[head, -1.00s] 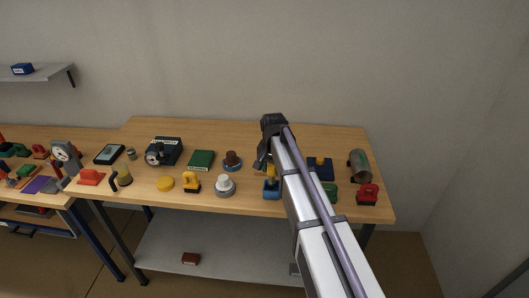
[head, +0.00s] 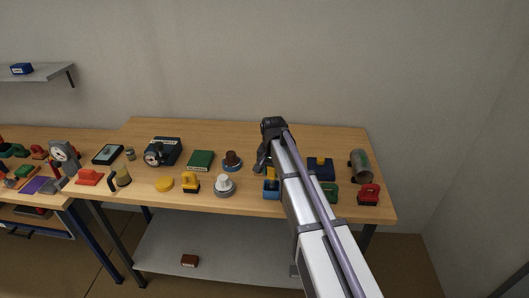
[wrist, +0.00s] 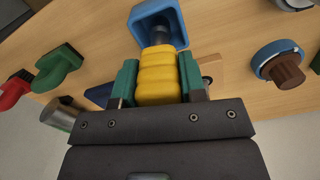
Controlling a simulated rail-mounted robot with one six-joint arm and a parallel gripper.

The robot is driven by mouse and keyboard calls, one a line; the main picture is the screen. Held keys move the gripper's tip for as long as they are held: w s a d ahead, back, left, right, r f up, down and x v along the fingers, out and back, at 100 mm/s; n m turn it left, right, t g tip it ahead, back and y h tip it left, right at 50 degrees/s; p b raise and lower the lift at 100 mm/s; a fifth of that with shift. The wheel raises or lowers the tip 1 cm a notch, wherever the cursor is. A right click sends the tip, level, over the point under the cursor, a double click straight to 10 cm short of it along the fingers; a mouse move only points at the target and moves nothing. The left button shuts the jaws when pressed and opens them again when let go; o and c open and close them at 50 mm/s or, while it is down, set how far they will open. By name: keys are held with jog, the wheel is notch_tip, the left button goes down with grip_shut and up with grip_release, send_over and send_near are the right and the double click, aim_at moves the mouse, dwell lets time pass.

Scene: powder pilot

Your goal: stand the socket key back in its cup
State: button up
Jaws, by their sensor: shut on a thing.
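My gripper (wrist: 157,82) is shut on the yellow ribbed handle (wrist: 157,72) of the socket key, with a green finger on each side. The key's short grey shank points away from the gripper toward a blue square cup (wrist: 143,16). The shank's end overlaps the cup's dark opening in the wrist view; I cannot tell how deep it sits or whether it touches the walls. In the head view the blue cup (head: 271,195) stands near the bench's front edge, with yellow showing just above it, and my arm hides most of the gripper.
A brown-knobbed blue round piece (wrist: 284,66) lies right of the cup in the wrist view. A green piece (wrist: 58,66), a red piece (wrist: 14,90) and a metal cylinder (wrist: 60,113) lie left. A dark blue block with a yellow top (head: 320,170) stands close by in the head view.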

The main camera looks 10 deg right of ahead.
jog(key=shift+f+b, duration=0.4)
jog(key=shift+f, duration=0.1)
jog(key=o, duration=1.3)
jog(key=shift+c, duration=0.2)
notch_tip(320, 180, up, 11)
jog(key=p, duration=1.1)
jog(key=shift+f, duration=0.1)
jog(key=shift+s+n, duration=0.1)
jog(key=shift+n, duration=0.2)
jog(key=s+f+n+b, duration=0.2)
jog(key=s+f+b, duration=0.1)
jog(key=s, duration=0.9)
jog(key=s+f+n+b, duration=0.3)
jog(key=s+f+b, duration=0.1)
jog(key=s, duration=0.8)
jog(key=shift+s+d, duration=0.15)
jog(key=shift+s, duration=0.25)
